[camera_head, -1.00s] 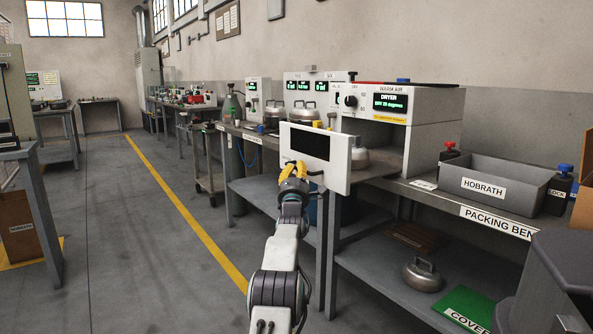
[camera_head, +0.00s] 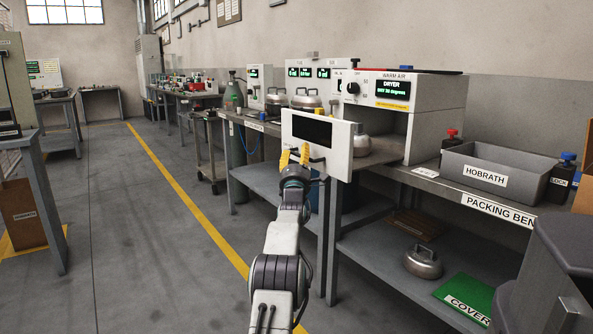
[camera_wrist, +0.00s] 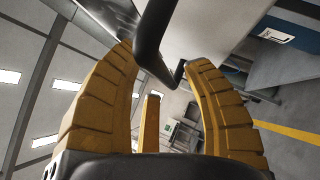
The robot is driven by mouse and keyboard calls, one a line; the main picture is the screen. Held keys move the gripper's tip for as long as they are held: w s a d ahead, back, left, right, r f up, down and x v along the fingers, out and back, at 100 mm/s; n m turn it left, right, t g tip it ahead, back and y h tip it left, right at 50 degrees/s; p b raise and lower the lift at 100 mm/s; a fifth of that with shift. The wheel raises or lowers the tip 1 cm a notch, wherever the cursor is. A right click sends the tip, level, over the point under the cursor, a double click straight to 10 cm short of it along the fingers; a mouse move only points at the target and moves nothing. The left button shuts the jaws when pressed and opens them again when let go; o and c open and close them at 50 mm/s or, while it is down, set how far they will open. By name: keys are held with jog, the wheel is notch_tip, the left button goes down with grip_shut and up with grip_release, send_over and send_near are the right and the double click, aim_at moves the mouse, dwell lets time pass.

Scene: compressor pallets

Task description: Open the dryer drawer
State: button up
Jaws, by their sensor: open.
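The dryer (camera_head: 435,115) is a white cabinet with a green-lit display, standing on the bench in the head view. Its drawer front (camera_head: 341,148), a white panel with a dark window, stands well out from the cabinet, and the drawer is pulled out. A metal pot-like piece (camera_head: 362,146) shows just behind the panel. My gripper (camera_head: 294,157) has yellow fingers and is open at the front of the panel. In the wrist view, the black handle (camera_wrist: 150,45) runs by the tips of my spread fingers (camera_wrist: 165,60). Whether they touch it I cannot tell.
A grey bin marked HOBRATH (camera_head: 495,173) and dark bottles stand on the packing bench (camera_head: 440,187) at right. A metal piece (camera_head: 422,262) and a green mat (camera_head: 468,295) lie on the shelf below. Open floor (camera_head: 130,230) lies at left.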

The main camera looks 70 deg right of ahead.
jog(key=v, duration=1.1)
jog(key=shift+a, duration=0.35)
jog(key=shift+s+f, duration=0.1)
dwell(0.8)
